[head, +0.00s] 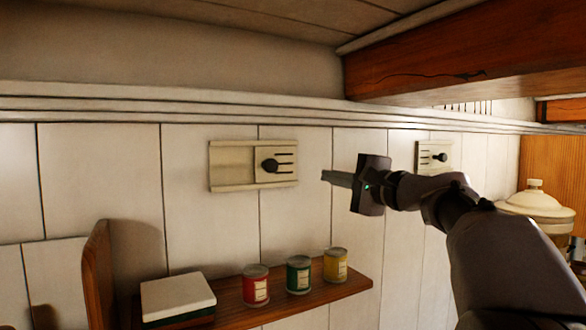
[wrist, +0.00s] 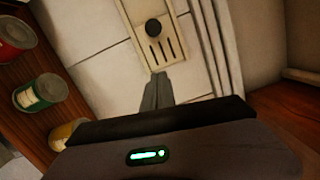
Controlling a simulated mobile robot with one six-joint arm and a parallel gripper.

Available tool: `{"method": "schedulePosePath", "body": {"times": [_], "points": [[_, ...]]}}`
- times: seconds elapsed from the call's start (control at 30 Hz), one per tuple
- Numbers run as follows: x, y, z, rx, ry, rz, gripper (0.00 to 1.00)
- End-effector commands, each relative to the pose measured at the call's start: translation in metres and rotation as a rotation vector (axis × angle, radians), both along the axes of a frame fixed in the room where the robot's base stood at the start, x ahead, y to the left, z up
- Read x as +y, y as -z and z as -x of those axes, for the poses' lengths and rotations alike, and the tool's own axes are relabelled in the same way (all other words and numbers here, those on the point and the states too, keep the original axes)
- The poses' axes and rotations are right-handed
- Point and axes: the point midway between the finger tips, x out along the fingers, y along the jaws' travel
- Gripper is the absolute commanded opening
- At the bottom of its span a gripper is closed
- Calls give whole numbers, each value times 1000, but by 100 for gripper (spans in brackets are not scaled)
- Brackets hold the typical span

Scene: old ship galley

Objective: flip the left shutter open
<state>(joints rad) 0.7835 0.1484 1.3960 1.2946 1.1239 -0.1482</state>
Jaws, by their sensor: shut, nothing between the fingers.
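The left shutter (head: 230,167) is a cream wall fitting with a long horizontal frame. Its plate with dark slots and a round black knob (head: 270,165) sits at the right end of the frame; the left half is plain. The shutter also shows at the top of the wrist view (wrist: 172,48), with its knob (wrist: 154,28). My gripper (head: 324,176) is to the right of the shutter, its fingers pointing left toward it. The fingers (wrist: 158,78) are shut and empty. A gap shows between the fingertips and the shutter in the head view.
A similar right shutter (head: 424,161) is on the wall behind my arm. Below, a wooden shelf (head: 340,291) holds red (head: 255,287), green (head: 298,275) and yellow (head: 335,266) cans and a white-topped box (head: 177,296). A wooden beam (head: 450,55) hangs overhead at right.

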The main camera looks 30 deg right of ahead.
Motion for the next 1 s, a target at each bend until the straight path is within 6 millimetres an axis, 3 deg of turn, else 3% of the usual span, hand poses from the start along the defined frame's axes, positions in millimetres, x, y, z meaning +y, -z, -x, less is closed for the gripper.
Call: {"method": "schedulePosePath", "body": {"times": [0.5, 0.7, 1.0], "points": [[22, -9, -98, 1, -4, 0, 0], [51, -11, -98, 1, -3, 0, 0], [57, -10, -98, 1, -1, 1, 0]]}}
